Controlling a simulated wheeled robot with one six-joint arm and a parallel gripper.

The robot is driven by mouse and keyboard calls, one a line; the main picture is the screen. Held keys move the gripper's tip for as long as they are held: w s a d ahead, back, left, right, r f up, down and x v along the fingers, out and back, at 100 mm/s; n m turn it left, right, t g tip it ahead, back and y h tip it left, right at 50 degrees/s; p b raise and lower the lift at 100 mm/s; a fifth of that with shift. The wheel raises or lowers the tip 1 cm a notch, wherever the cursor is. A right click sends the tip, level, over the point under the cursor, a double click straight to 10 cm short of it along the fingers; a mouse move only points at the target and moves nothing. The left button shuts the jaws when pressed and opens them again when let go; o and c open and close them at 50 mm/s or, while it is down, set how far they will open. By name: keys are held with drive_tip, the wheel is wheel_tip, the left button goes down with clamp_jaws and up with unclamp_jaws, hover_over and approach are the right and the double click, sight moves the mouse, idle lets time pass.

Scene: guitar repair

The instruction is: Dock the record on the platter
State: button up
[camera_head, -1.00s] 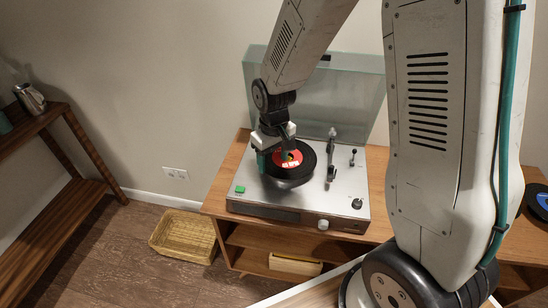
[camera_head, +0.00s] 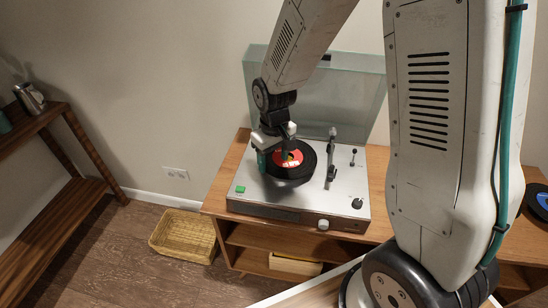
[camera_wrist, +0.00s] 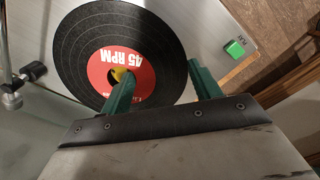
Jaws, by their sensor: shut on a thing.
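The record (camera_head: 307,158), black with a red "45 RPM" label, is over the turntable (camera_head: 247,203) in the head view. It also shows in the wrist view (camera_wrist: 85,42), with a yellow piece (camera_wrist: 121,75) visible at its centre hole. My gripper (camera_head: 273,158) is shut on the record, its green fingers either side of one part of it; they also show in the wrist view (camera_wrist: 160,70). The record hides most or all of the platter. I cannot tell whether it rests on the platter or hangs just above it.
The tonearm (camera_head: 331,160) stands just right of the record. The clear lid (camera_head: 345,95) is raised behind. A green button (camera_head: 240,189) is at the deck's front left. A wicker basket (camera_head: 185,237) is on the floor; another record (camera_head: 540,203) lies at far right.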

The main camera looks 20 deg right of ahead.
drive_tip(key=shift+s+d+f, duration=0.1)
drive_tip(key=shift+s+f, duration=0.1)
drive_tip(key=shift+s, duration=0.15)
drive_tip(key=shift+w+r, duration=0.15)
drive_tip(key=shift+r, duration=0.55)
drive_tip(key=shift+w+r, duration=0.1)
drive_tip(key=shift+w, duration=0.1)
idle(0.4)
drive_tip(key=shift+f, duration=0.65)
drive_tip(key=shift+s+f, duration=0.15)
drive_tip(key=shift+f, duration=0.05)
idle(0.3)
drive_tip(key=shift+r, duration=0.2)
drive_tip(key=shift+r, duration=0.55)
idle(0.5)
